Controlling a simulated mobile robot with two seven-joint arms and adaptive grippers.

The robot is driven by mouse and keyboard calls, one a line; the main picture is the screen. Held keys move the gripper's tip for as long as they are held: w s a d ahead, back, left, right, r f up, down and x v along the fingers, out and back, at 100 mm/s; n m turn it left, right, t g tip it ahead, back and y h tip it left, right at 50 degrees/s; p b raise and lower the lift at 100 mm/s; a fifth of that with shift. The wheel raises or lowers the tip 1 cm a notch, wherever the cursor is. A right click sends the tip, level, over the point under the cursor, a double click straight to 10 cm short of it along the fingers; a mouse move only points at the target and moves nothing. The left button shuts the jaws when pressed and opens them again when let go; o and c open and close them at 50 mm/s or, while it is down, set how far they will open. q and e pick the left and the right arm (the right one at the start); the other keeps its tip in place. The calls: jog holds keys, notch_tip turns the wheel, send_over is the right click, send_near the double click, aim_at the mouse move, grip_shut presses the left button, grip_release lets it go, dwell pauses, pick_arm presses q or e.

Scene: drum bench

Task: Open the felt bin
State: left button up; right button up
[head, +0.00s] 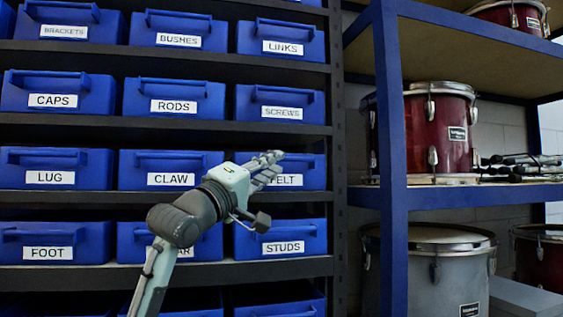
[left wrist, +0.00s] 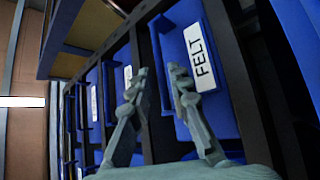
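The felt bin (head: 313,172) is a blue bin in the right column of the rack, level with the lug and claw bins. It sits about flush with its neighbours, so it looks shut. My left gripper (head: 274,160) is in front of its upper left part and hides part of the front and the first letter of its label. In the left wrist view the felt bin (left wrist: 177,42) shows turned on its side, with its white FELT label readable. There my left gripper (left wrist: 160,76) has its two fingers apart with nothing between them, close to the bin's handle edge. I cannot tell whether it touches. My right gripper is not in view.
The screws bin (head: 300,97) is above and the studs bin (head: 308,238) below. The claw bin (head: 135,180) is to the left. A blue shelf post (head: 391,130) stands to the right, with a red drum (head: 440,130) and a grey drum (head: 408,275) on shelves.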

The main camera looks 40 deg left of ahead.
pick_arm(q)
jog(key=shift+x, duration=1.25)
jog(key=shift+f, duration=0.1)
grip_shut()
jog(key=shift+d, duration=0.1)
